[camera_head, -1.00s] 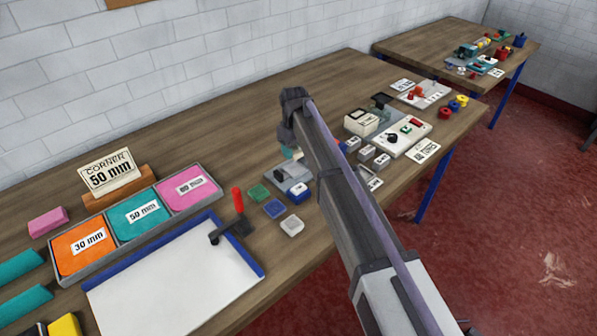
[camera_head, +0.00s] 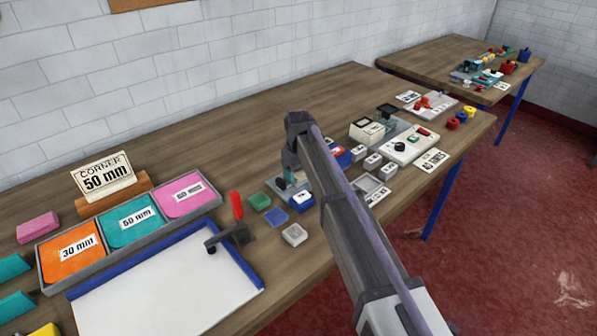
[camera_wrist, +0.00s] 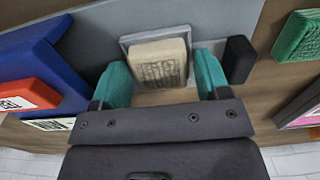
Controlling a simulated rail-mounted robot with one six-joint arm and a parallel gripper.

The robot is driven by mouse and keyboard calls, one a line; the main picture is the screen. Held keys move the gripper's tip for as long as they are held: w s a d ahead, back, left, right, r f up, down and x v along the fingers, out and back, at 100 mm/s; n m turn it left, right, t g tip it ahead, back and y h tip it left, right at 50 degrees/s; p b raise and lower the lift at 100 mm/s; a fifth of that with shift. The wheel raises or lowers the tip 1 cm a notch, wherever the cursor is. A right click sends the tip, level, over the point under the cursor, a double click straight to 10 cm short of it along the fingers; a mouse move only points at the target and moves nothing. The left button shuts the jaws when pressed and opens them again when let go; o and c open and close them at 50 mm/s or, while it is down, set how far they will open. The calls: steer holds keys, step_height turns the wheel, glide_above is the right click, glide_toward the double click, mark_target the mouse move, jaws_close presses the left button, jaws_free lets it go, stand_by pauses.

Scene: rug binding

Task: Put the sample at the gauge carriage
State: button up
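My gripper (camera_wrist: 162,82) has teal fingertips, set apart on either side of a beige block (camera_wrist: 158,62) with dark printed marks, apparently the sample. A narrow gap shows at the right finger; contact at the left cannot be told. The block is in front of or on a small grey plate (camera_wrist: 124,42), perhaps the gauge carriage, over a larger grey base (camera_wrist: 225,14). In the head view my gripper (camera_head: 291,176) is low over the grey fixture (camera_head: 274,185), and my arm hides part of it. The beige block is not clear there.
A red-handled clamp (camera_head: 238,206) stands left by the white board (camera_head: 165,285). A blue and red item (camera_wrist: 35,75) is close beside my gripper.

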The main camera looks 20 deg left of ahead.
mark_target(299, 172)
steer(key=shift+o, duration=0.6)
steer(key=shift+r, duration=0.1)
step_height(299, 172, up, 12)
steer(key=p, duration=1.2)
